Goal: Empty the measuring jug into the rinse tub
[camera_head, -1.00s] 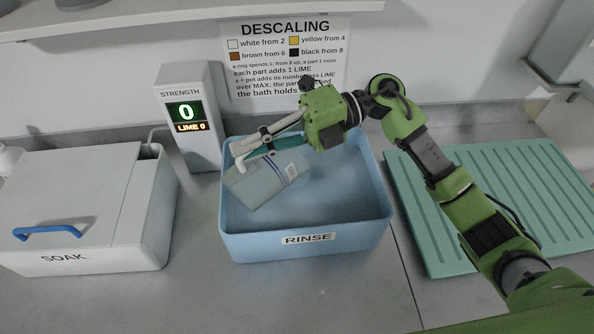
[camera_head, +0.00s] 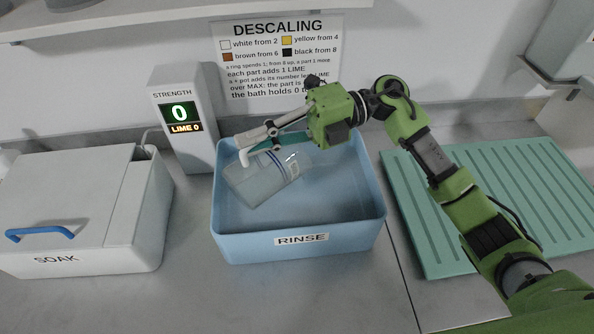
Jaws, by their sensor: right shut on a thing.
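The clear measuring jug (camera_head: 262,180) is tilted far over, nearly on its side, inside the outline of the blue rinse tub (camera_head: 300,256). Blue marks show on its side, and its wider end points to the lower left. My right gripper (camera_head: 262,143) is shut on the jug at its upper side, with the arm coming in from the right. I cannot make out any liquid stream or how much is left in the jug. Whether the jug touches the tub floor cannot be told. My left gripper is not in view.
A white soak box (camera_head: 75,215) with a blue-handled lid stands at the left. A strength meter (camera_head: 183,120) reading 0 and LIME 0 stands behind. A green ribbed mat (camera_head: 500,210) lies at the right under my arm. A descaling sign (camera_head: 278,60) hangs on the wall.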

